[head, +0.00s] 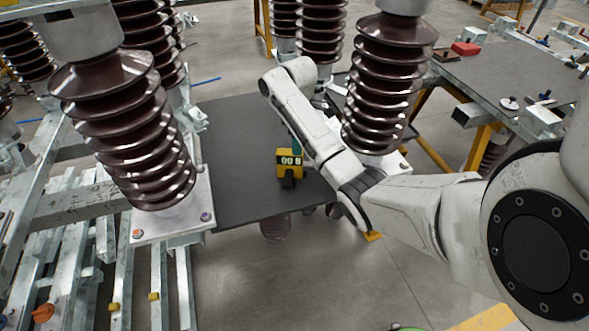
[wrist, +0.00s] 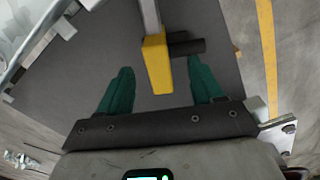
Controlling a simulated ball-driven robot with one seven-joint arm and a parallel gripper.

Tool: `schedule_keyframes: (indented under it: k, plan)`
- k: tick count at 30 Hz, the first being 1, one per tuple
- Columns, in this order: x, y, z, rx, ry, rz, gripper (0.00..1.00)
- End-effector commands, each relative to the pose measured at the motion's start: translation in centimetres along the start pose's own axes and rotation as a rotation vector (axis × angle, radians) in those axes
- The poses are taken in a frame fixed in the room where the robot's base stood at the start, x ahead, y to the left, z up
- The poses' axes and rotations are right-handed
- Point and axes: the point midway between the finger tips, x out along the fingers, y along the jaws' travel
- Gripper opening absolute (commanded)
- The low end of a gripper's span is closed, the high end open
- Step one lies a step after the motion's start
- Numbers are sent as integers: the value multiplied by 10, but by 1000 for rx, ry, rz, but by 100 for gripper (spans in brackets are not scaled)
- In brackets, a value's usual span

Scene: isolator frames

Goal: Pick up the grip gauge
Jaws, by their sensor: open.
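The grip gauge is a yellow block (head: 289,158) with a small display and a dark lower part. It is on the dark table panel (head: 240,135) in the head view. In the wrist view its yellow end (wrist: 157,66) shows with a grey bar and a black cylinder (wrist: 187,47) beside it. My gripper (wrist: 161,66) is open and empty, with one green finger on each side of the yellow end in the picture. I cannot tell whether the fingers are level with it. In the head view my arm hides most of the gripper.
Brown ribbed insulators (head: 125,125) stand left of the panel, and another (head: 385,85) stands close to its right, near my arm. A side table (head: 495,75) with small parts is at the right. The panel left of the gauge is bare.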

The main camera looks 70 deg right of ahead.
Motion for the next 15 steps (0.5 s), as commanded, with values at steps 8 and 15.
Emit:
schedule_keyframes:
  k: [8, 15]
  plan:
    - [23, 0, -1, 0, 1, 0, 66]
    - [50, 7, -10, 2, -2, 0, 66]
